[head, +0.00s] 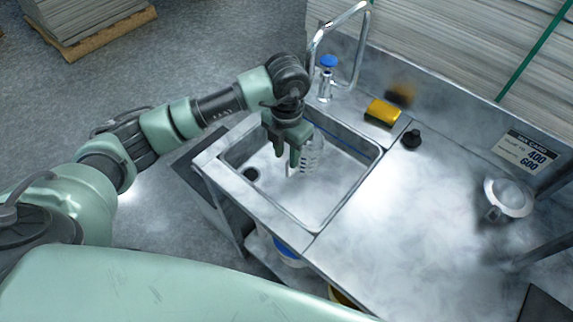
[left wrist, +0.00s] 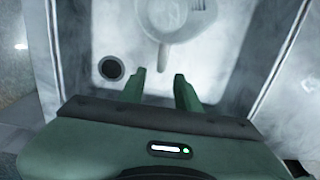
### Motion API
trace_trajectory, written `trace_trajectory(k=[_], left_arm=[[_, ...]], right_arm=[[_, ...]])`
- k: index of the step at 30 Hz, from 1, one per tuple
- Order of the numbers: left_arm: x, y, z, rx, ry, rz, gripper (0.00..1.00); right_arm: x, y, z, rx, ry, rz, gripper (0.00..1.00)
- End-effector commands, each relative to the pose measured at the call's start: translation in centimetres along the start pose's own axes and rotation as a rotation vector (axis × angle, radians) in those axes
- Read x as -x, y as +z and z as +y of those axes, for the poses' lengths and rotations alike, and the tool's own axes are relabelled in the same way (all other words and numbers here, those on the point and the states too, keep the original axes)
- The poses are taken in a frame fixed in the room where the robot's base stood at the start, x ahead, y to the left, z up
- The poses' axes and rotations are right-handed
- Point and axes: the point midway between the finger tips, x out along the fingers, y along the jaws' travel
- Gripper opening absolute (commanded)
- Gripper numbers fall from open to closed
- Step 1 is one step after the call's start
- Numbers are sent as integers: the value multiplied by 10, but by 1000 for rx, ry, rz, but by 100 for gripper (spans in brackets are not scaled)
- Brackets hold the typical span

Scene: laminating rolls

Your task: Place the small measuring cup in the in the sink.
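The clear measuring cup (head: 313,156) with markings is inside the metal sink (head: 340,205), just right of my left gripper's fingers in the head view. In the left wrist view the pale cup (left wrist: 178,14) is at the top, and its handle (left wrist: 163,55) points down toward my fingertips. My left gripper (head: 287,160) reaches down into the sink. In the left wrist view its two fingers (left wrist: 160,84) are apart, with the handle's end just beyond the gap and nothing clamped. I cannot tell if the cup touches the sink floor. My right gripper is out of view.
The sink has a dark drain (head: 250,174) at its left. A tall faucet (head: 340,40) with a blue-topped fitting (head: 328,62) stands behind. A yellow sponge (head: 383,112), a small black item (head: 411,139) and a metal vessel (head: 508,197) are on the counter. The counter's middle is clear.

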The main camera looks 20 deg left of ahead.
Motion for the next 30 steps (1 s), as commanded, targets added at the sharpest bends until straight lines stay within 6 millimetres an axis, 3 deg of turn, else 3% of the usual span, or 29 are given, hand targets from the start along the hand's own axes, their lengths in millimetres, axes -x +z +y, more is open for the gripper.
trace_trajectory(k=[6, 12, 30], left_arm=[[42, 1, 0, 0, 2, -4, 33], [61, 0, 0, 1, 1, -1, 33], [64, 0, 0, 1, 0, 1, 33]], right_arm=[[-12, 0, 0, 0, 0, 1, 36], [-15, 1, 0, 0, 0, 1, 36], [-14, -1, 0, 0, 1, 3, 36]])
